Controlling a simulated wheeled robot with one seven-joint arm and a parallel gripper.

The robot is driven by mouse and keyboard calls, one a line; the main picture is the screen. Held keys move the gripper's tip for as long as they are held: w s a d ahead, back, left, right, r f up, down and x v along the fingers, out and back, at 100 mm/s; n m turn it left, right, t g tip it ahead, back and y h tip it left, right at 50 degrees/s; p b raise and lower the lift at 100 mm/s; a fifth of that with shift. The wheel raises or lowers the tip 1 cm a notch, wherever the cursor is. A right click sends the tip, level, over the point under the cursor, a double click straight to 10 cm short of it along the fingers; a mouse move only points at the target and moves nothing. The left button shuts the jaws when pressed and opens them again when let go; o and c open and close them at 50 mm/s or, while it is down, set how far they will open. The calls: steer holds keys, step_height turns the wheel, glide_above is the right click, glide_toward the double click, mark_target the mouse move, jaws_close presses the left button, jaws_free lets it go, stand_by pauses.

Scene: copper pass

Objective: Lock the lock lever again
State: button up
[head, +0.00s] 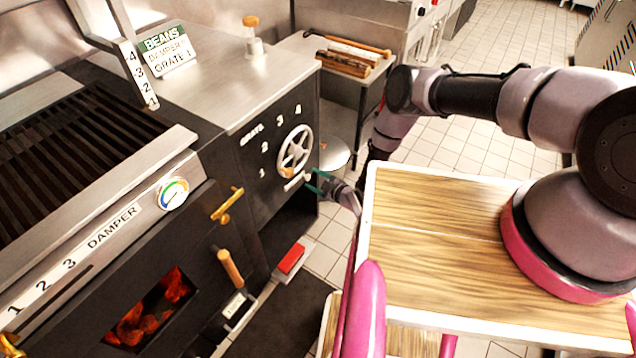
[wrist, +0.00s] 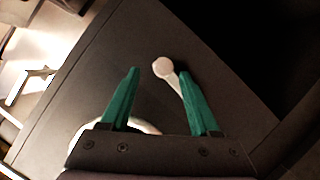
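In the wrist view the lever (wrist: 164,68) shows a round pale knob and a short arm that runs down behind the right finger. My gripper (head: 317,182) has green fingers and is at the panel, just right of the lever. In the wrist view my gripper (wrist: 159,75) is open, with the knob seen between the fingertips. I cannot tell whether a finger touches it. Part of the lever's arm is hidden by the right finger.
A grill with a damper dial (head: 173,193) and glowing coals (head: 150,312) stands at left. A brass handle (head: 227,205), a wooden handle (head: 230,268) and a red pedal (head: 291,258) are nearby. A side table (head: 350,92) with tools stands behind. Tiled floor lies right of the panel.

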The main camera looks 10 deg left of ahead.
steer(key=v, duration=1.2)
steer(key=shift+s+d, duration=0.15)
steer(key=shift+d, duration=0.2)
steer(key=shift+f, duration=0.15)
steer(key=shift+c, duration=0.3)
